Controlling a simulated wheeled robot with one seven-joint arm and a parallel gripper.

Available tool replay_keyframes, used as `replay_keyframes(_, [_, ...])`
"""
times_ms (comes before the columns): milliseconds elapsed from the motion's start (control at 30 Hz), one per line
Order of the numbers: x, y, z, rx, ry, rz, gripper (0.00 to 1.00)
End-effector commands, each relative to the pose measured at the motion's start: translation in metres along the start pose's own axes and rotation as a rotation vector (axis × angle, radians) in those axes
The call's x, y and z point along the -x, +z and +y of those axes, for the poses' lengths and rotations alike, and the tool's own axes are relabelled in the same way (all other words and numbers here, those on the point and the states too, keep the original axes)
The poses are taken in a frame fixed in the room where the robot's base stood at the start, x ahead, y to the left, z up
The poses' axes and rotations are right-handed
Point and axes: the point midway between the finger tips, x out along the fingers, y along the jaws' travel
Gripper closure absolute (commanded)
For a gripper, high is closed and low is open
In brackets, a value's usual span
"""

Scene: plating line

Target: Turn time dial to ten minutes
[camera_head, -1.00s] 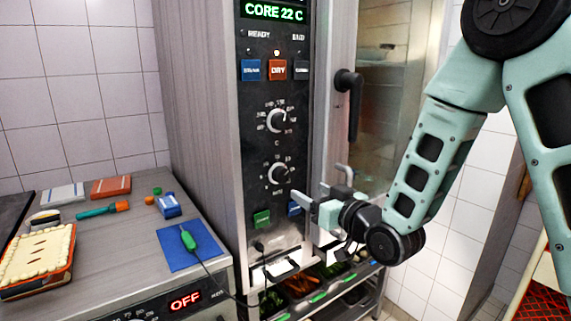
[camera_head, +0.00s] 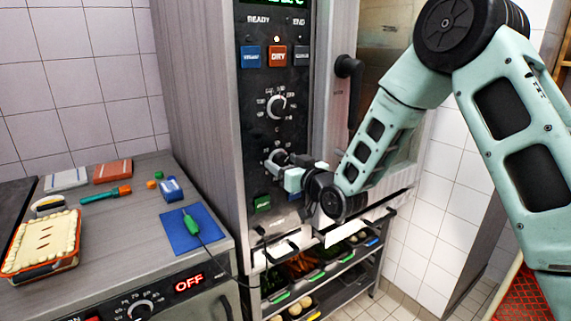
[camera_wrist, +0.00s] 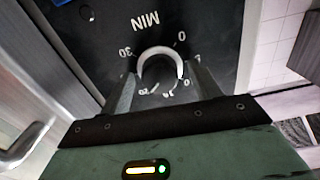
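The time dial is the lower knob (camera_head: 275,157) on the dark oven panel. In the wrist view it is a round knob (camera_wrist: 159,66) with a pale C-shaped rim, under upside-down "MIN" lettering and a ring of numbers. Its exact setting cannot be read. My gripper (camera_head: 287,161) is at the dial's right side in the head view and hides part of it. In the wrist view my gripper's fingers (camera_wrist: 162,80) stand on either side of the knob, apart, with what looks like a small gap at each side.
The upper dial (camera_head: 276,105), marked in C, sits above. Blue, red and dark buttons (camera_head: 278,56) are higher up. A green button (camera_head: 262,203) is below left. The dark door handle (camera_head: 349,85) sticks out to the right. A shelf rack (camera_head: 320,280) is below; a counter (camera_head: 120,235) stands left.

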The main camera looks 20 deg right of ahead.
Motion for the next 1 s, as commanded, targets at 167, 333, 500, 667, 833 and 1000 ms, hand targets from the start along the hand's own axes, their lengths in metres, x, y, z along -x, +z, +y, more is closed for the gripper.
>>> replay_keyframes(167, [0.0002, -0.0002, 0.0001, 0.0, 0.0, 0.0, 0.82])
replay_keyframes(333, [0.0003, 0.0001, 0.0001, 0.004, 0.0, 0.001, 0.82])
replay_keyframes(500, [0.0003, 0.0014, 0.0, 0.037, 0.0, 0.002, 0.82])
replay_keyframes(667, [0.0003, 0.0034, -0.0001, 0.114, 0.0, 0.004, 0.82])
replay_keyframes(833, [0.0003, 0.0053, -0.0001, 0.246, 0.0, 0.006, 0.82])
replay_keyframes(1000, [0.0004, 0.006, -0.0006, 0.406, 0.0, 0.006, 0.82])
